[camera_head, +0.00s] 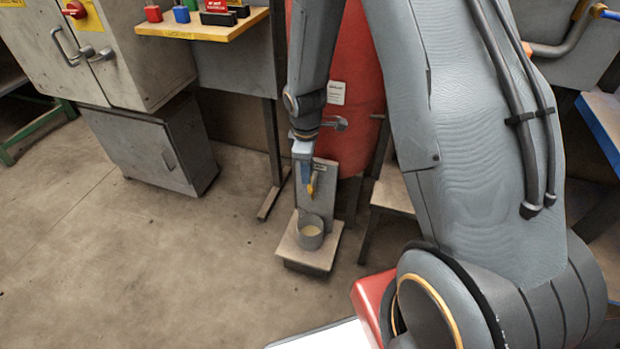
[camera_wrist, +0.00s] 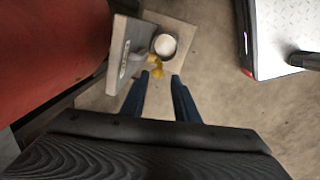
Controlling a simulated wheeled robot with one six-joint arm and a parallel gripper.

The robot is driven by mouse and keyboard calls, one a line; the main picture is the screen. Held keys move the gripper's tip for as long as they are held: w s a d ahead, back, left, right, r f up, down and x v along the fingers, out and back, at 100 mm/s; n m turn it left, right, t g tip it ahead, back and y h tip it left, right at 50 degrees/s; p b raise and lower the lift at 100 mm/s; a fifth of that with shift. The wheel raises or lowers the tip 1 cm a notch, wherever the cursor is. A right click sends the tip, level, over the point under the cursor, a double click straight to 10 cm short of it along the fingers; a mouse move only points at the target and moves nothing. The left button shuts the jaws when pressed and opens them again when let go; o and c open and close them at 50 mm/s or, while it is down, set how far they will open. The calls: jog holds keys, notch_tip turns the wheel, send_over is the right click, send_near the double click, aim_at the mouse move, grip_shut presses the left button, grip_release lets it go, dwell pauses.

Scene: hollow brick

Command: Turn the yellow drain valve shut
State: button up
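The yellow drain valve (camera_head: 314,185) sits on the front of a small grey upright plate (camera_head: 326,180). In the wrist view the valve (camera_wrist: 157,71) shows at the tips of my gripper's two dark blue fingers. My gripper (camera_head: 306,184) points down just beside the valve in the head view. In the wrist view my gripper (camera_wrist: 160,77) is open, with a clear gap between the fingers. I cannot tell whether a finger touches the valve. A grey cup (camera_head: 311,240) with pale contents stands below the valve; it also shows in the wrist view (camera_wrist: 165,45).
The cup stands on a low pale base (camera_head: 325,248). A red tank (camera_head: 360,100) rises close behind the plate. A grey cabinet (camera_head: 150,150) and a yellow-edged shelf (camera_head: 215,30) stand to the left. The floor at front left is clear.

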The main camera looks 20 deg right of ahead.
aim_at(309, 187)
jog(key=shift+w+d+f, duration=0.1)
jog(key=shift+d+f, duration=0.1)
jog(key=shift+f, duration=0.35)
jog(key=shift+w+d+f, duration=0.1)
jog(key=shift+d+f, duration=0.05)
jog(key=shift+f, duration=0.35)
jog(key=shift+w+d+f+b, duration=0.1)
jog(key=shift+f+b, duration=0.15)
jog(key=shift+f, duration=0.9)
jog(key=shift+w+a+f+b, duration=0.15)
jog(key=shift+f+b, duration=0.15)
jog(key=shift+f, duration=0.85)
jog(key=shift+w+d+f+b, duration=0.15)
jog(key=shift+f+b, duration=0.1)
jog(key=shift+f, duration=0.9)
jog(key=shift+s, duration=0.1)
grip_shut()
